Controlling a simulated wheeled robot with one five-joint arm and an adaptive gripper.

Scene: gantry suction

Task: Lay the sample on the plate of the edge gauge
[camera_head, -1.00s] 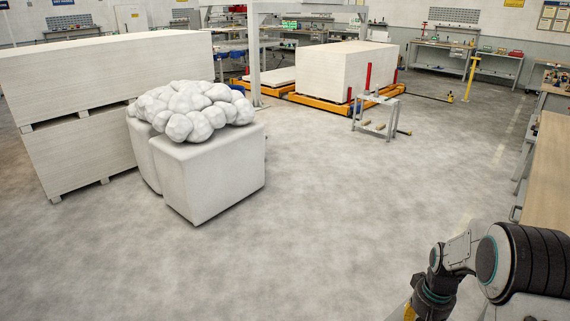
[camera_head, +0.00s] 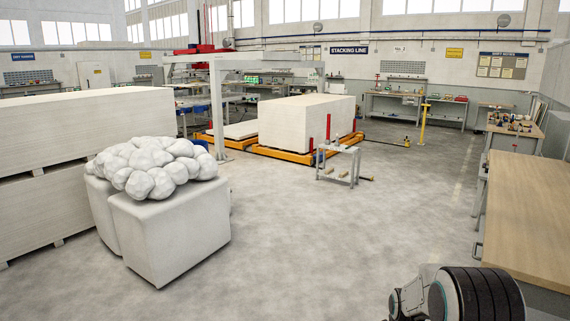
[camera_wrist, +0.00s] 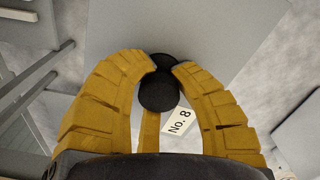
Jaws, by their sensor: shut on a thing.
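The piece shows as two black discs, one partly behind the other. A white tag (camera_wrist: 179,121) reading "No. 8" lies just to its right. I cannot tell for sure whether the piece is the sample or whether the tag is fixed to it. In the head view my gripper is out of sight; only part of my arm shows at the lower right. I cannot make out the edge gauge or its plate for certain.
A wooden-topped bench (camera_head: 526,215) stands at the right. A small grey stand (camera_head: 339,163) is mid-floor before a board stack (camera_head: 300,124) on yellow lifts. Pale blocks topped with a lumpy white heap (camera_head: 155,166) stand left. The floor between is open.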

